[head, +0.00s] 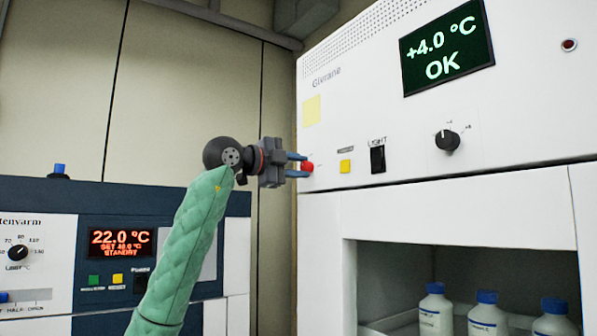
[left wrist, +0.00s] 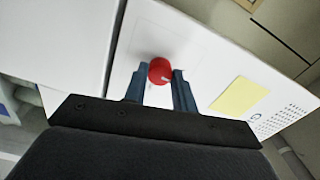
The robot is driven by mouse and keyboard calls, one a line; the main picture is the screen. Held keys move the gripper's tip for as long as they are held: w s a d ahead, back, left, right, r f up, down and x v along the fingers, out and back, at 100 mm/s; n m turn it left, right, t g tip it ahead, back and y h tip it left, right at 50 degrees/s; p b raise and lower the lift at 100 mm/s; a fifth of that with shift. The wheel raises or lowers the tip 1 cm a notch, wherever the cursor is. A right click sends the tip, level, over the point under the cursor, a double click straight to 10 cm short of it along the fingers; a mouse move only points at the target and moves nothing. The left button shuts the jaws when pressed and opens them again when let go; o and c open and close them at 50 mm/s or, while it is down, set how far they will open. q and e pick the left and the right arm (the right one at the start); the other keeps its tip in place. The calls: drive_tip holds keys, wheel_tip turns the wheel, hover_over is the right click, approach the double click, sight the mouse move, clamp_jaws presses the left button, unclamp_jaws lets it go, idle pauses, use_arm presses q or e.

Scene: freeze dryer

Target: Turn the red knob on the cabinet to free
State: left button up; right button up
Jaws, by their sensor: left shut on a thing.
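The red knob (head: 307,166) sits at the left end of the white cabinet's (head: 370,110) front panel. It also shows in the left wrist view (left wrist: 160,70), with a light mark on its face. My left gripper (head: 298,166) has its two blue fingers on either side of the knob, shut on it. In the left wrist view the fingers (left wrist: 159,82) flank the knob closely. Any lettering around the knob is hidden or too small to read. My right gripper is in neither view.
Right of the knob are a yellow button (head: 345,166), a black light switch (head: 377,159) and a black dial (head: 447,140). A display (head: 446,47) reads +4.0 °C OK. Bottles (head: 487,315) stand in the open compartment below. A dark blue oven (head: 130,200) stands at left.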

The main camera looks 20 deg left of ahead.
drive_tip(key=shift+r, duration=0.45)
use_arm(q)
drive_tip(key=o, duration=1)
drive_tip(key=shift+a, duration=0.1)
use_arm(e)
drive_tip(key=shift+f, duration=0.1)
use_arm(q)
drive_tip(key=shift+s+a, duration=0.15)
drive_tip(key=b+v, duration=0.3)
drive_tip(key=v, duration=0.4)
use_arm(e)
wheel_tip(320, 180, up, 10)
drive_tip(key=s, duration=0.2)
